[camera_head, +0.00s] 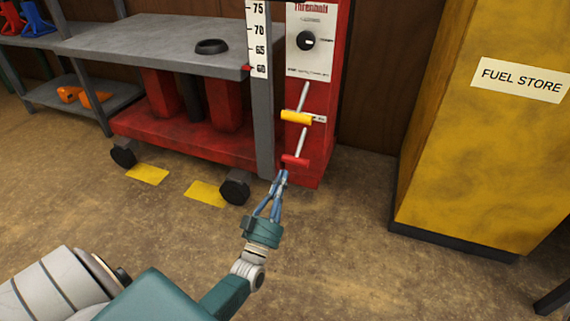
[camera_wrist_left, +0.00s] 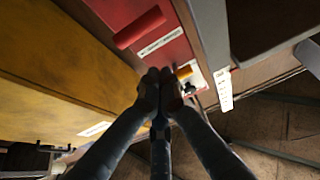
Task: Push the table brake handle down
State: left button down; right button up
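Two lever handles sit on the red post of the lift table: an upper yellow handle (camera_head: 296,118) and a lower red handle (camera_head: 295,161), each on a pale rod. I cannot read which is labelled as the table brake. My left gripper (camera_head: 282,174) is just below and left of the red handle in the head view, its fingers together with nothing visible between them. In the left wrist view, the fingertips (camera_wrist_left: 160,76) are in front of the red panel, with the red handle (camera_wrist_left: 140,27) above left and a yellow piece (camera_wrist_left: 184,71) beside them. My right gripper is out of view.
The grey lift table (camera_head: 150,40) stands on a red base with black wheels (camera_head: 235,188); a black ring (camera_head: 211,46) lies on top. A yellow FUEL STORE cabinet (camera_head: 480,150) stands to the right. Yellow floor patches (camera_head: 206,192) lie by the wheels. The floor in front is clear.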

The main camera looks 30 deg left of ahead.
pick_arm(q)
jog(key=p+v, duration=0.1)
jog(key=v, duration=0.5)
jog(key=shift+f, duration=0.25)
